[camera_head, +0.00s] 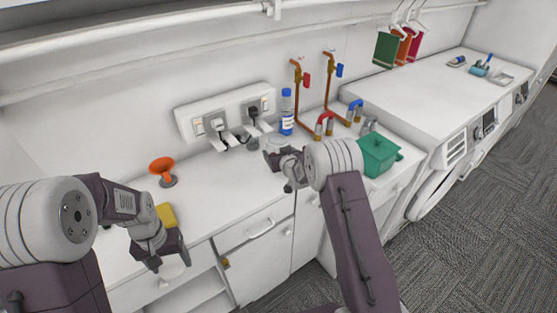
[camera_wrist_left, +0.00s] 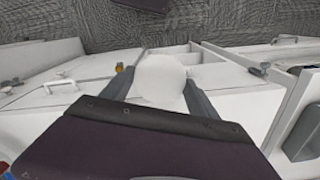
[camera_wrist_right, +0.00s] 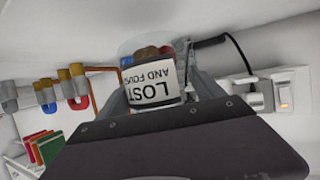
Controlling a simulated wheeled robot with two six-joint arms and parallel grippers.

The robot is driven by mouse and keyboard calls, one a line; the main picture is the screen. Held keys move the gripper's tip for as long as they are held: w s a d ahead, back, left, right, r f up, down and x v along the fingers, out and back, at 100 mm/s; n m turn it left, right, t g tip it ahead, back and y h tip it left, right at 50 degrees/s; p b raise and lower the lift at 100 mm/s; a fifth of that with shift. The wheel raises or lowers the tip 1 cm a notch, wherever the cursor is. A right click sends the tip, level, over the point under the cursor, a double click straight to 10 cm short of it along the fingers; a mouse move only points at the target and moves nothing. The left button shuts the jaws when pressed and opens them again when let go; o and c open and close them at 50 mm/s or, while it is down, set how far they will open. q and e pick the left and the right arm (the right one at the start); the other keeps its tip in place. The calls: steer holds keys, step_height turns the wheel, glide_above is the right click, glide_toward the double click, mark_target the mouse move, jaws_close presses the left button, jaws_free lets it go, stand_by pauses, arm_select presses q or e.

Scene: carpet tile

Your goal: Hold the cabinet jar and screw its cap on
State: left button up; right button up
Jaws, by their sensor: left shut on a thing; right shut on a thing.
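The jar (camera_wrist_right: 155,85) shows in the right wrist view. It is clear, has a white "LOST AND FOUND" label and holds small brown and red items. My right gripper (camera_wrist_right: 160,92) is shut on its sides. In the head view my right gripper (camera_head: 284,166) is above the counter's front, its fingers partly hidden by the wrist. A round white cap (camera_wrist_left: 160,80) sits between the fingers of my left gripper (camera_wrist_left: 158,88), which is shut on it. In the head view my left gripper (camera_head: 170,260) points down in front of the counter edge. The cap and jar are well apart.
A socket panel (camera_head: 226,113) and copper pipes (camera_head: 328,85) are on the wall behind.

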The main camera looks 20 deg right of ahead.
arm_select(q)
steer(key=shift+r+p, duration=0.5)
arm_select(e)
step_height(320, 180, down, 4)
steer(key=shift+r, duration=0.1)
arm_select(q)
steer(key=shift+f, duration=0.1)
steer(key=shift+f+b, duration=0.2)
steer(key=shift+b, duration=0.1)
arm_select(e)
steer(key=shift+f, duration=0.3)
steer(key=o, duration=2.1)
steer(key=shift+c, duration=0.2)
arm_select(q)
steer(key=shift+r+p, duration=0.3)
arm_select(e)
steer(key=shift+s+r, duration=0.2)
steer(key=shift+r, duration=0.1)
arm_select(q)
step_height(320, 180, down, 2)
steer(key=shift+f+b, duration=0.1)
steer(key=shift+b, duration=0.95)
arm_select(e)
steer(key=v, duration=1.1)
steer(key=shift+s, duration=0.3)
